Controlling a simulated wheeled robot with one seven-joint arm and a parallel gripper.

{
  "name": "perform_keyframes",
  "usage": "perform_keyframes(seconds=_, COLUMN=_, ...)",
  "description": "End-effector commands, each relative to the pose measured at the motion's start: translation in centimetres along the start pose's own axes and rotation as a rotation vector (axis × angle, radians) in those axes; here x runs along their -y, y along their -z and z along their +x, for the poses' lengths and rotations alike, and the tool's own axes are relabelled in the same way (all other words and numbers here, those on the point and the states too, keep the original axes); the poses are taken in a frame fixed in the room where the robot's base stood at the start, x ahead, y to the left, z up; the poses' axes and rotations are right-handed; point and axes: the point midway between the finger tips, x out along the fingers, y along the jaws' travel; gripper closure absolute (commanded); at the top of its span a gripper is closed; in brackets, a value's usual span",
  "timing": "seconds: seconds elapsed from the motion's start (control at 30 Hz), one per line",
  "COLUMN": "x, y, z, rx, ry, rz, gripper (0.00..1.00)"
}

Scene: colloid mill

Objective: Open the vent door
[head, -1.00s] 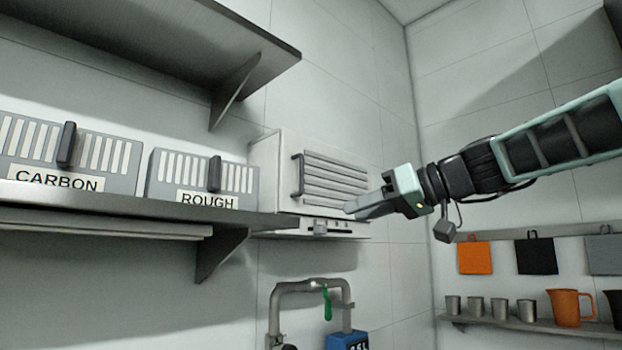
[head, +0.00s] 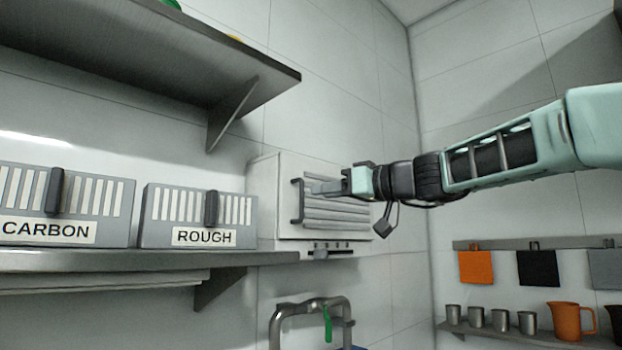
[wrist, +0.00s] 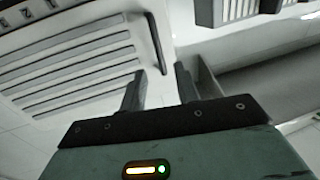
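The vent door (head: 335,215) is a pale louvred panel on the front of a wall box, with a dark vertical bar handle (head: 298,202) on its left side. The door looks shut. My gripper (head: 318,187) is in front of the door, just right of the handle in the head view. In the wrist view my gripper (wrist: 160,88) has its two fingers apart with nothing between them. There the handle (wrist: 157,42) lies just beyond the fingertips, roughly in line with the gap. Whether a finger touches it I cannot tell.
A metal shelf (head: 150,260) left of the vent box holds filter boxes labelled CARBON (head: 100,210) and ROUGH (head: 232,220). Another shelf (head: 150,60) hangs above. A pipe (head: 310,303) with a green lever is below. Cups and an orange jug (head: 568,318) stand at right.

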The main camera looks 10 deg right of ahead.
Motion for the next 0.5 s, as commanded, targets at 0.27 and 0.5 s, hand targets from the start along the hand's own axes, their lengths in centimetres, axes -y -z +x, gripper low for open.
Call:
perform_keyframes(seconds=0.27, x=0.0, y=0.2, z=4.0, rx=0.001, ry=0.002, rz=0.001, gripper=0.68)
perform_keyframes(seconds=0.5, x=0.0, y=0.0, z=4.8, rx=0.001, ry=0.0, rz=0.0, gripper=0.68)
